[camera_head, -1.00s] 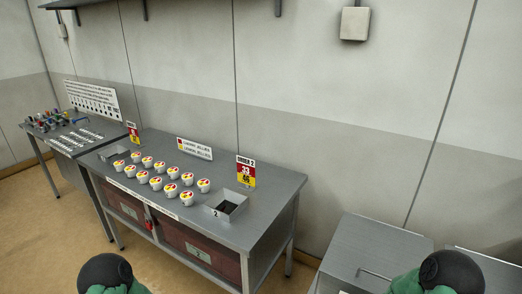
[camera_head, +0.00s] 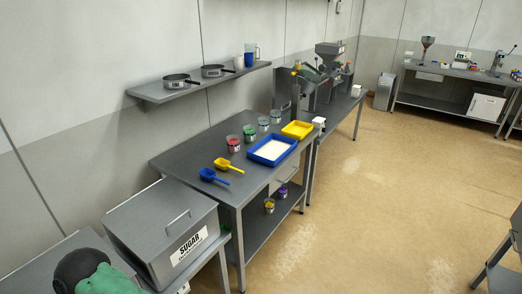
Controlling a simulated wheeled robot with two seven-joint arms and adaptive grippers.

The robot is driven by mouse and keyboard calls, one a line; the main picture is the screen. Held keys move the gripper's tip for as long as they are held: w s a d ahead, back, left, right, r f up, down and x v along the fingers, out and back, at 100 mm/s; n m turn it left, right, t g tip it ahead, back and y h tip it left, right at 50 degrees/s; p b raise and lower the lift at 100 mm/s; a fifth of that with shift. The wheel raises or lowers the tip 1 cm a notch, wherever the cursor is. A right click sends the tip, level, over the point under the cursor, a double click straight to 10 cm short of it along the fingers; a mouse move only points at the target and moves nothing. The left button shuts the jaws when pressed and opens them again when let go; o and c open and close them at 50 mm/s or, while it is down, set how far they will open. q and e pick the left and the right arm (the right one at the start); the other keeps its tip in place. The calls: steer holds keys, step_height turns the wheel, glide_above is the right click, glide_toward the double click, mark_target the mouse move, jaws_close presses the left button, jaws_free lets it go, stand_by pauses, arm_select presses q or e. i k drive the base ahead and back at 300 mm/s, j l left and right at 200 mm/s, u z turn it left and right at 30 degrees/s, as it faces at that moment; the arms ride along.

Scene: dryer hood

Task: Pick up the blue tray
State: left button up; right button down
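The blue tray (camera_head: 253,156) lies on the grey metal table in the middle of the head view, with a flat white fill inside its rim. Nothing of mine is near it. A green and black part of my own body shows at the bottom left. Neither of my grippers is in the picture.
Beside the tray are a yellow tray (camera_head: 297,130), a yellow scoop (camera_head: 228,165), a blue scoop (camera_head: 213,176) and several jars, one red (camera_head: 233,144). A lidded SUGAR bin (camera_head: 163,228) stands in front left. A wall shelf (camera_head: 203,82) hangs behind. Open floor (camera_head: 370,215) lies to the right.

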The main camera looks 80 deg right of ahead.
mark_target(271, 150)
steer(key=z, duration=2.9)
steer(key=i+l+u, duration=0.1)
steer(key=u, duration=0.3)
steer(key=i+l+u, duration=0.15)
steer(key=u, duration=0.25)
steer(key=l+u, duration=0.2)
steer(key=u, duration=0.2)
steer(key=i+l+u, duration=0.1)
steer(key=l+u, duration=0.15)
steer(key=u, duration=0.15)
steer(key=l+u, duration=0.25)
steer(key=l, duration=0.7)
steer(key=l+u, duration=0.3)
steer(key=l, duration=0.7)
steer(key=l+u, duration=0.25)
steer(key=l, duration=0.7)
steer(key=k, duration=0.05)
